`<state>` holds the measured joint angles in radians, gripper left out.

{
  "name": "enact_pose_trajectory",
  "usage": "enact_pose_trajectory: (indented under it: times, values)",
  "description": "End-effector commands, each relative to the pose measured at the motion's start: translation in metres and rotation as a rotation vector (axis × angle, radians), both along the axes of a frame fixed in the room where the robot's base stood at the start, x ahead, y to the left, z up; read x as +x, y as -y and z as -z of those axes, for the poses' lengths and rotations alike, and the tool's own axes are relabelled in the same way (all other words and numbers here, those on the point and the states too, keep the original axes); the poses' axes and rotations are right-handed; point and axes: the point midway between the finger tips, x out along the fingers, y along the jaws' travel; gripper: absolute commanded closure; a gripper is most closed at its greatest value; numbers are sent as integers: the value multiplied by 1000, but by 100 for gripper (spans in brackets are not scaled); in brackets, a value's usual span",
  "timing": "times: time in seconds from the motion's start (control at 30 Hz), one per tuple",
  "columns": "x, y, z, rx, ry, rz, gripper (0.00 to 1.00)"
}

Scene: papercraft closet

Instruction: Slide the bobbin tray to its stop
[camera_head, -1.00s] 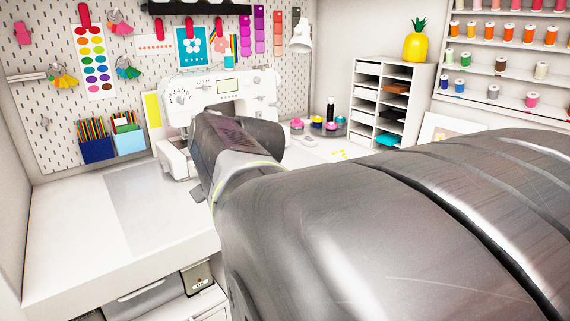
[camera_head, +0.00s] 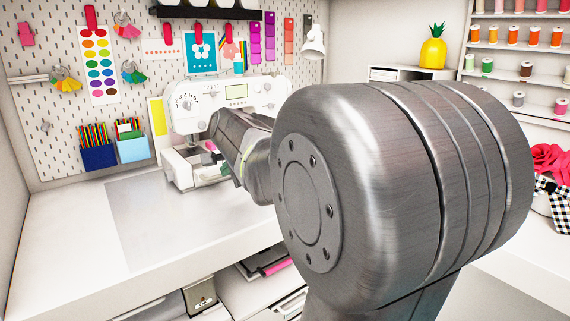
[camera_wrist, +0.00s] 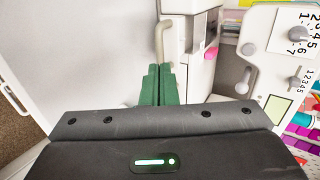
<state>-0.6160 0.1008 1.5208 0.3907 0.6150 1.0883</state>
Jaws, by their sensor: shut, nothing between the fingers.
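My gripper (camera_wrist: 158,72) shows in the wrist view with its two green fingers together and nothing between them. The fingertips are beside a beige hooked lever (camera_wrist: 168,35) on the white sewing machine (camera_wrist: 190,70); I cannot tell whether they touch it. In the head view the sewing machine (camera_head: 240,93) stands against the pegboard, and my arm covers its right and lower parts. I cannot make out the bobbin tray now. The area right of the machine, where a dark tray with coloured bobbins showed earlier, is hidden behind my arm.
A grey mat (camera_head: 150,215) lies on the white desk, with clear room on it. Blue pencil holders (camera_head: 98,157) hang at the left. A white shelf unit (camera_head: 400,74) with a yellow pineapple (camera_head: 433,52) stands behind my arm. Thread racks (camera_head: 515,60) are at the right.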

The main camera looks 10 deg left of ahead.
Motion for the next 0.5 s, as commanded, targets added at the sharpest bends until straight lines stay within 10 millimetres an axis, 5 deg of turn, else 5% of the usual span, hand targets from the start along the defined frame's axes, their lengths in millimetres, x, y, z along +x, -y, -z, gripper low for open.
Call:
enact_pose_trajectory:
  times: [0.5]
  values:
    - [23, -28, 25, -1, 1, -1, 100]
